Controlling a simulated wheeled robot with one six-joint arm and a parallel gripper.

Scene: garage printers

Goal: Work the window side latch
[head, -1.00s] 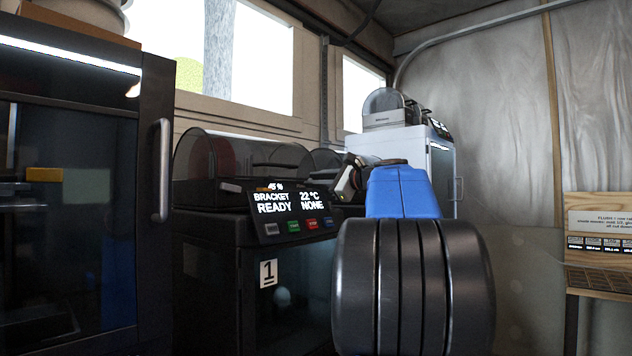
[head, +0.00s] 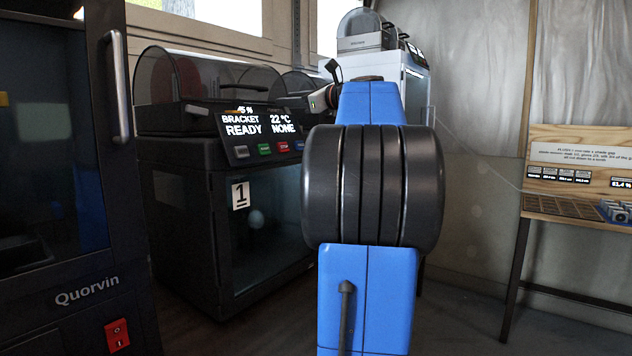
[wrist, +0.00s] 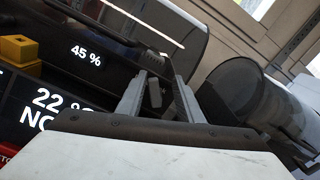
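My gripper (wrist: 157,92) shows in the wrist view with its two grey fingers apart, beside the display of printer 1 (wrist: 85,55). A small dark grey piece (wrist: 154,94) shows between the fingers. It may be a latch, but I cannot tell whether the fingers touch it. In the head view, printer 1 (head: 262,215) is a dark cabinet with a smoky lid (head: 205,75) and a lit display (head: 262,128). My wrist is just right of that display, and my arm hides the fingertips. The window-side latch cannot be clearly made out.
A tall Quorvin printer (head: 60,200) with a vertical handle (head: 117,85) stands close on the left. A second smoky cover (wrist: 240,90) is right of my gripper. A white cabinet (head: 405,90) stands behind, and a wooden table (head: 570,206) at the right. Floor right of my arm is clear.

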